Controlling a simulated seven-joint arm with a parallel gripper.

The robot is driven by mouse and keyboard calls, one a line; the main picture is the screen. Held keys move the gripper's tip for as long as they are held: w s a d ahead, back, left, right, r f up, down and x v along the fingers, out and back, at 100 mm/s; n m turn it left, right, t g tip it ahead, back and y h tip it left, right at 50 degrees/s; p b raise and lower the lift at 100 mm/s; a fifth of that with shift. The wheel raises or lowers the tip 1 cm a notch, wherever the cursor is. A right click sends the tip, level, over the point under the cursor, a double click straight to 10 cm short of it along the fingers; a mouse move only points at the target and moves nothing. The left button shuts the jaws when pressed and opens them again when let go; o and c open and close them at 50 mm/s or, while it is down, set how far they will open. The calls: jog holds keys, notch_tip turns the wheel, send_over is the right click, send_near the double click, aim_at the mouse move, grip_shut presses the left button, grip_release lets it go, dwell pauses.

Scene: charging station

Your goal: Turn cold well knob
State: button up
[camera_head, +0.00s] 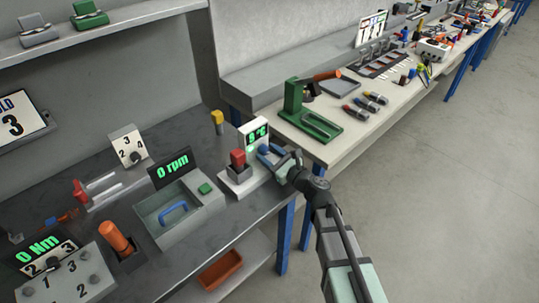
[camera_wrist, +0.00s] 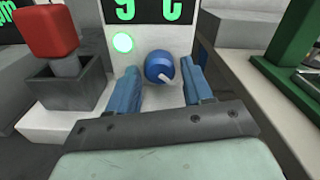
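The cold well (camera_head: 253,138) is a white unit at the right end of the dark bench, with a green "9 °C" display on its upright panel. In the wrist view its panel (camera_wrist: 148,39) shows a lit green round light. The blue knob (camera_wrist: 158,66) with a white pointer is on the panel below the display; the pointer slants down to the right. My gripper (camera_wrist: 163,84) is open, with one blue finger on each side of the knob and a gap visible on both sides. In the head view my gripper (camera_head: 270,156) is in front of the panel.
A red block (camera_wrist: 46,32) stands in a grey holder (camera_wrist: 65,85) on the unit, left of my gripper. A box with a "0 rpm" display (camera_head: 173,167) is further left. A green stand (camera_head: 303,110) is on the bench to the right.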

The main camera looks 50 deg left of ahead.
jog(key=c, duration=0.8)
jog(key=shift+n, duration=0.4)
jog(key=n, duration=0.8)
jog(key=shift+w, duration=0.1)
jog(key=n, duration=0.5)
jog(key=shift+r, duration=0.1)
jog(key=n, duration=0.4)
jog(key=shift+r+n, duration=0.1)
jog(key=shift+n, duration=0.3)
